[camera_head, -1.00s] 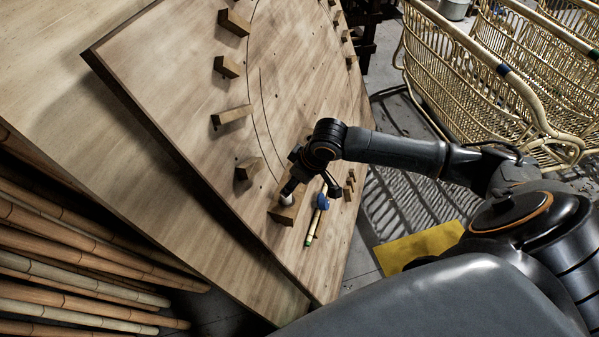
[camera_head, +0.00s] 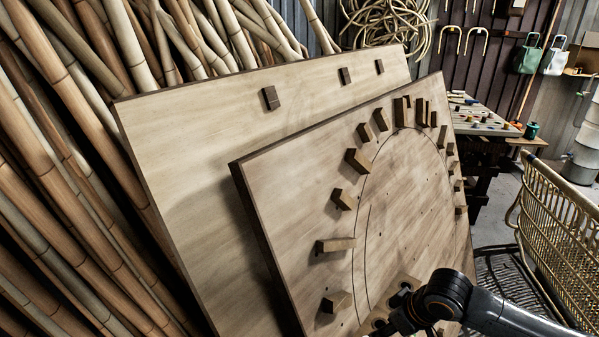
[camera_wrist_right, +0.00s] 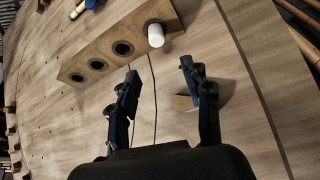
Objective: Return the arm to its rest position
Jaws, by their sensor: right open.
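My right arm comes in from the bottom right of the head view, and my right gripper (camera_head: 398,322) is low against the bending board (camera_head: 300,170), partly cut off by the frame edge. In the right wrist view my right gripper (camera_wrist_right: 158,82) is open, with nothing between its two dark fingers. Beyond the fingers is a wooden holder block (camera_wrist_right: 118,45) with a row of round holes. A white cylinder (camera_wrist_right: 156,36) stands at the block's end hole, apart from the fingers. My left gripper is in neither view.
Wooden pegs (camera_head: 335,246) stick out along a drawn curve on the board. A larger panel (camera_head: 190,170) leans behind it, with bamboo poles (camera_head: 70,110) at the left. A rattan frame (camera_head: 560,215) stands at the right.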

